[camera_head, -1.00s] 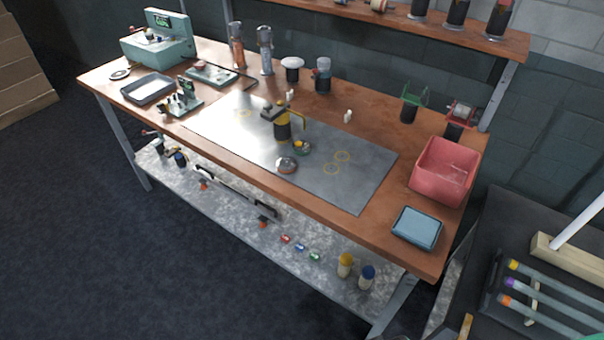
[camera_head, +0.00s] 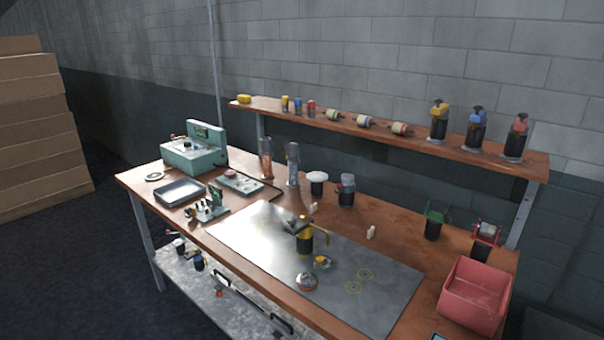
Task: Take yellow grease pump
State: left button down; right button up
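A black pump bottle with a yellow top (camera_head: 438,122) stands upright on the wall shelf, left of a similar blue-topped one (camera_head: 476,130) and a red-topped one (camera_head: 516,138). A black and yellow device with a side handle (camera_head: 305,238) stands on the grey metal plate (camera_head: 390,285) on the workbench. I cannot tell for sure which of the two yellow things is the grease pump. Neither of my grippers is in view.
The wooden shelf (camera_head: 385,139) also holds spools and small coloured bottles. On the bench (camera_head: 150,184) are a green machine (camera_head: 195,150), a grey tray (camera_head: 180,193), a red bin (camera_head: 475,295) and several jars. A round metal tin (camera_head: 307,281) sits on the plate.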

aim_at(303, 232)
jog(key=i+j+z, duration=0.1)
jog(key=j, duration=0.35)
jog(key=i+j, duration=0.15)
jog(key=j, duration=0.3)
jog(key=i+j+z, duration=0.15)
jog(key=j, duration=0.3)
